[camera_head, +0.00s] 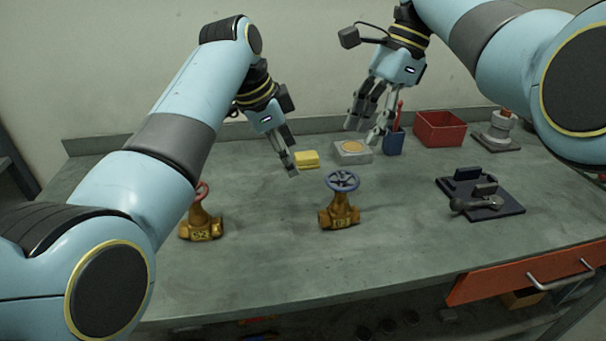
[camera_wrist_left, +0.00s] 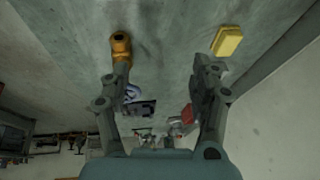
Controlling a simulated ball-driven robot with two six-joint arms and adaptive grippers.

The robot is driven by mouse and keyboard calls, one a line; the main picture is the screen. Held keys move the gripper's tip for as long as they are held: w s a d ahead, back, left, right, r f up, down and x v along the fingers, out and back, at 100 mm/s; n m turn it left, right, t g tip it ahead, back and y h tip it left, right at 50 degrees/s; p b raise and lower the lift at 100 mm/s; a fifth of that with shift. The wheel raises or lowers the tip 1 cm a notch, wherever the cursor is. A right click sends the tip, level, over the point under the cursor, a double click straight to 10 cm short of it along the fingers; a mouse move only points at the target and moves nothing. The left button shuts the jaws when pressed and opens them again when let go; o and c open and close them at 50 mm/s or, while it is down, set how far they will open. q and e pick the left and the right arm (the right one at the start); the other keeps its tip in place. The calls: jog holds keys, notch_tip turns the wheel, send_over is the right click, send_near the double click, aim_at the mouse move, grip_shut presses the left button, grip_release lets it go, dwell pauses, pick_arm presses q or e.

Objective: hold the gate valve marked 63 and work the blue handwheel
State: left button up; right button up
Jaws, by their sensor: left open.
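A brass gate valve (camera_head: 338,217) with a blue handwheel (camera_head: 342,181) stands upright in the middle of the bench; its plate number is too small to read surely. A second brass valve (camera_head: 201,228), with a red handwheel (camera_head: 202,190) and a plate that seems to read 52, stands to the left, partly behind my left arm. My left gripper (camera_head: 289,168) is open and empty above the bench, left of and behind the blue-wheeled valve. In the left wrist view its fingers (camera_wrist_left: 162,75) are spread, with brass (camera_wrist_left: 121,44) beyond one fingertip. My right gripper (camera_head: 364,132) is open, high behind the valve, touching nothing.
A dark fixture plate (camera_head: 490,205) lies at right. The bench in front of the valves is clear.

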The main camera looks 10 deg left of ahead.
pick_arm(q)
jog(key=g+h, duration=0.1)
send_near(323, 213)
jog(key=shift+g, duration=0.3)
jog(key=x, duration=1)
jog(key=shift+w+d+f, duration=0.1)
jog(key=shift+w+d, duration=0.05)
jog(key=shift+w, duration=0.2)
pick_arm(e)
jog(key=shift+d, duration=0.1)
pick_arm(q)
jog(key=shift+c, duration=0.3)
grip_shut()
pick_arm(e)
jog(key=shift+o, duration=0.3)
